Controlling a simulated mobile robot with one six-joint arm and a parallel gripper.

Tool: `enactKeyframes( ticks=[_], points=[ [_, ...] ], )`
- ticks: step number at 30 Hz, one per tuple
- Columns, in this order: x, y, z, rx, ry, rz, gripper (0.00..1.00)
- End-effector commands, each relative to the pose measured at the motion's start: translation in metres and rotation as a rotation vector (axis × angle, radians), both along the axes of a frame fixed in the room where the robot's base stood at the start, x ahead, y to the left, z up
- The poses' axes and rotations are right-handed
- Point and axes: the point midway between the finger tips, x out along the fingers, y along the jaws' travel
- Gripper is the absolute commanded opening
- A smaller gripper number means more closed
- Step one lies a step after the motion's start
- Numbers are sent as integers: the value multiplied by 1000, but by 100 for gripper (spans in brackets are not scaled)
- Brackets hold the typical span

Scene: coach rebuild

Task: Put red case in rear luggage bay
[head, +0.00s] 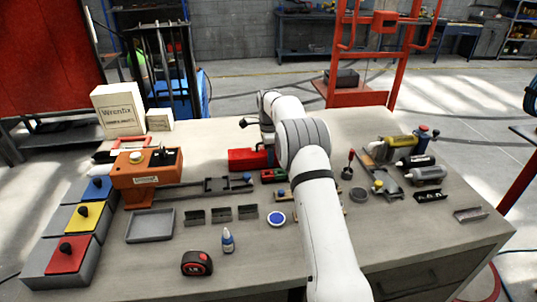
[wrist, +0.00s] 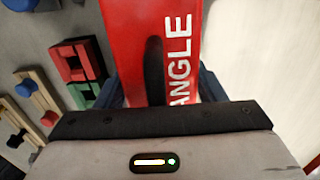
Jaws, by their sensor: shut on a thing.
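The red case (head: 247,159) is a red box near the middle back of the bench, partly hidden by my arm in the head view. In the wrist view the red case (wrist: 130,25) fills the top middle, with white letters reading "ANGLE" and a dark handle. My gripper (wrist: 155,90) is shut on it, with a blue-grey finger at each side. The fingertips are largely hidden by the case and the gripper body. I cannot tell whether the case touches the bench. I cannot pick out the rear luggage bay.
An orange machine (head: 148,180) stands left of the case, and white boxes (head: 118,110) stand behind it. A grey tray (head: 150,226), small dark brackets (head: 221,213), a tape measure (head: 197,263) and a blue-capped bottle (head: 228,240) lie in front. Clamps and cylinders (head: 398,142) crowd the right.

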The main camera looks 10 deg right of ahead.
Motion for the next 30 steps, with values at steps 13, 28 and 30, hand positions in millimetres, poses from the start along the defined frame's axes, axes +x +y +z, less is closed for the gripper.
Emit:
enactKeyframes(
  ticks=[13,28,30],
  points=[
    [0,1,-7,0,-2,1,68],
    [0,1,-4,0,-3,1,85],
    [1,1,0,0,-4,1,85]
  ],
)
